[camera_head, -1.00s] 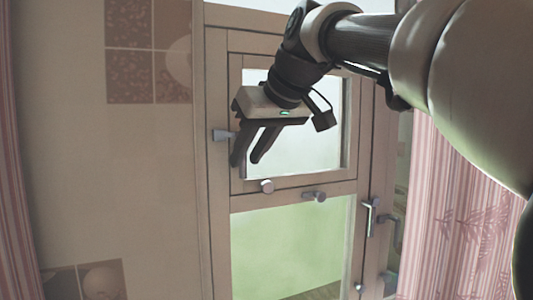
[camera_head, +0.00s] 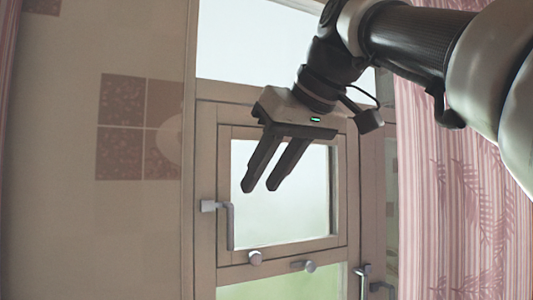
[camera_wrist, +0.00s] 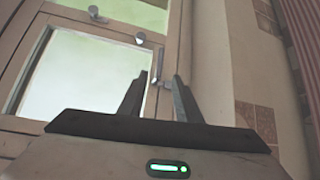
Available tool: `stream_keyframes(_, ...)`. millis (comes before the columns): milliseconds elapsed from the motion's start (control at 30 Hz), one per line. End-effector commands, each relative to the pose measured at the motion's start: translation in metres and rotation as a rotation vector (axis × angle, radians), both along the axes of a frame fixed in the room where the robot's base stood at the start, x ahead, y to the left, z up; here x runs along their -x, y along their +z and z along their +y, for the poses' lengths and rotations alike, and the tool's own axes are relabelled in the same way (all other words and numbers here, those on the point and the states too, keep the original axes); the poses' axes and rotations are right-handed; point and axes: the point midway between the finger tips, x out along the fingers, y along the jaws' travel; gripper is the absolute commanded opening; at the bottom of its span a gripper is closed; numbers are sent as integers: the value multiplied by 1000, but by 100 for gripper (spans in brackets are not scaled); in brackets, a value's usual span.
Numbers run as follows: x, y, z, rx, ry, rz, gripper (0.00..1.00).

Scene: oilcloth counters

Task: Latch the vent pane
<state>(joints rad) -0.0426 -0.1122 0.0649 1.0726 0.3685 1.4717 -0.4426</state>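The vent pane (camera_head: 305,190) is the small upper glazed sash. It looks flush in its frame, though I cannot tell whether it is fully shut. Its grey handle (camera_head: 230,225) is on the left side of the sash, with a mount at its top left and the lever hanging down. My gripper (camera_head: 260,188) is in front of the pane, above and right of the handle in the head view. Its two fingers are apart with nothing between them. In the wrist view, the handle (camera_wrist: 161,81) shows beyond the gap between the fingertips, partly hidden by a finger.
Two small knobs (camera_head: 255,257) (camera_head: 310,266) sit on the rail below the pane. Further grey handles (camera_head: 363,280) are at lower right. A pink curtain (camera_head: 450,180) hangs at right, and a tiled wall (camera_head: 140,60) is at left.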

Motion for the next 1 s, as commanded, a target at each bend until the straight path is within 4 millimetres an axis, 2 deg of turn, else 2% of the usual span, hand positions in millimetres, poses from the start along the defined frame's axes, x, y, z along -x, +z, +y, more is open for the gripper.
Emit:
stream_keyframes(100,12,17,-9,0,-1,-2,31)
stream_keyframes(367,24,30,-18,0,0,0,31)
stream_keyframes(867,24,28,-18,0,-4,2,31)
stream_keyframes(967,26,16,-23,-3,-38,21,31)
stream_keyframes(1000,26,7,-27,-4,-63,35,31)
